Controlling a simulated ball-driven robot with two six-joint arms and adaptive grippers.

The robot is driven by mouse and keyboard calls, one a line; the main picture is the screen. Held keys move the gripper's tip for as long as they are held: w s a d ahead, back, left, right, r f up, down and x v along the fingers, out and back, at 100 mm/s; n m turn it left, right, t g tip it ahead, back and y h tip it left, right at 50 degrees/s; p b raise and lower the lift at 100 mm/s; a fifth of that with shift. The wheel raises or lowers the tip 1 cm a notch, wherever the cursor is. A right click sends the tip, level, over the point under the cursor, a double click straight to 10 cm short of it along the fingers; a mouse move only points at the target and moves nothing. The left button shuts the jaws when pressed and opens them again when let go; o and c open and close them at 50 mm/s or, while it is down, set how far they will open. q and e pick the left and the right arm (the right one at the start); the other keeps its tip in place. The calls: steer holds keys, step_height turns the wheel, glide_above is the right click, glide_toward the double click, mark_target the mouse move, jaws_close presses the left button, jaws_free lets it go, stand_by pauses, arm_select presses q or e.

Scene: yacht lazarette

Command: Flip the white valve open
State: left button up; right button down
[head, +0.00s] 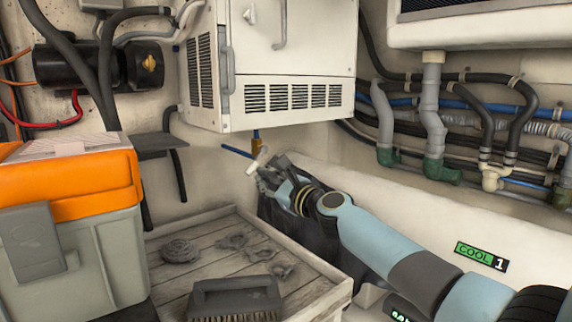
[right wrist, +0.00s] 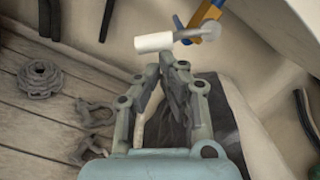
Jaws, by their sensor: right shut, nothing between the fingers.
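The white valve handle (head: 254,165) sits below the white cabinet, close to a brass fitting (head: 256,143) and a blue pipe (head: 237,151). In the right wrist view the white handle (right wrist: 154,42) is a short cylinder lying roughly crosswise. A grey lever joins it to the brass fitting (right wrist: 206,12) at upper right. My right gripper (head: 262,178) is shut and empty. In the right wrist view its fingertips (right wrist: 174,58) are together just below the white handle; I cannot tell whether they touch it. My left gripper is out of view.
A white vented cabinet (head: 292,98) hangs above. A wooden tray (head: 189,220) with several shackles, a rope coil (head: 180,250) and a brush (head: 235,298) lies below. An orange and grey toolbox (head: 70,194) stands left. Hoses and pipes (head: 432,110) line the right wall.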

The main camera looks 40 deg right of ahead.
mark_target(250, 170)
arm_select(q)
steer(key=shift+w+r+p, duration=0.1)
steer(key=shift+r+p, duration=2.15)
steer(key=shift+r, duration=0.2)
arm_select(e)
steer(key=shift+s+a+r+m+h, duration=0.15)
steer(key=shift+a+r+m, duration=0.3)
steer(key=shift+m, duration=0.75)
steer(key=shift+w+a+r+m+h, duration=0.1)
steer(key=shift+a+r+m, duration=0.35)
steer(key=shift+m, duration=0.75)
steer(key=shift+s+a+r+m+h, duration=0.15)
steer(key=shift+a+r+m, duration=0.3)
steer(key=shift+m, duration=0.75)
steer(key=shift+w+a+f, duration=0.1)
steer(key=shift+a, duration=0.05)
